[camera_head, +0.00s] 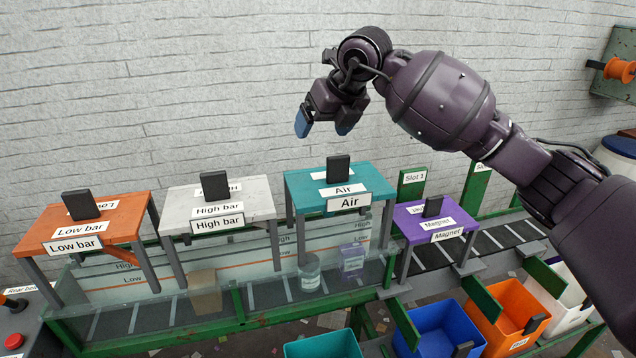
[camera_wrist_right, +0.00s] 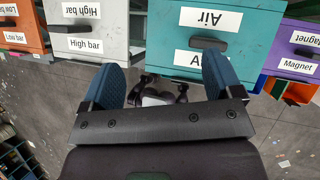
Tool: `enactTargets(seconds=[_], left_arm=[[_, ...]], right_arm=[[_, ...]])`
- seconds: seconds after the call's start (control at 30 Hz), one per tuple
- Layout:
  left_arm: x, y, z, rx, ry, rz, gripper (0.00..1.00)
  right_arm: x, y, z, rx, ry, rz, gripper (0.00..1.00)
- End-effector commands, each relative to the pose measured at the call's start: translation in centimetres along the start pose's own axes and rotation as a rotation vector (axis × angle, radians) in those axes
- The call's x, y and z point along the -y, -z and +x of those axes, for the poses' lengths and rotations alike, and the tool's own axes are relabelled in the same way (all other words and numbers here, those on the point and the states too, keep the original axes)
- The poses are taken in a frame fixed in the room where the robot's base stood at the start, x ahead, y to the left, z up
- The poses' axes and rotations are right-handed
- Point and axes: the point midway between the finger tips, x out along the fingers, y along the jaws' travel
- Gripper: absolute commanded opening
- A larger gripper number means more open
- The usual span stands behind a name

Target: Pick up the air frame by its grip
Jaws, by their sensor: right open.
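The air frame is a teal, table-like frame (camera_head: 305,187) labelled "Air", standing over the belt in the head view. Its grip is a black upright block (camera_head: 338,168) on its top. In the wrist view the teal top (camera_wrist_right: 160,40) and the dark grip (camera_wrist_right: 208,43) show at the upper right. My right gripper (camera_head: 324,125) is open and empty, above the air frame and apart from the grip. Its blue fingers (camera_wrist_right: 160,80) stand spread in the wrist view. My left gripper is not in view.
An orange Low bar frame (camera_head: 115,212) and a white High bar frame (camera_head: 180,200) stand left of the air frame. A purple Magnet frame (camera_head: 405,220) stands right. A clear container (camera_head: 309,272) is on the belt (camera_head: 270,293). Teal, blue (camera_head: 440,325) and orange bins stand in front.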

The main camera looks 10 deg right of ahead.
Motion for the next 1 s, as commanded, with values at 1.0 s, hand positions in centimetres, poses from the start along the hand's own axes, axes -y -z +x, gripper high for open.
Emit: enactTargets(seconds=[1.0], left_arm=[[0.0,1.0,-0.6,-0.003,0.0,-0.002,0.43]], right_arm=[[5.8,2.7,6.0,-0.118,0.256,0.163,0.85]])
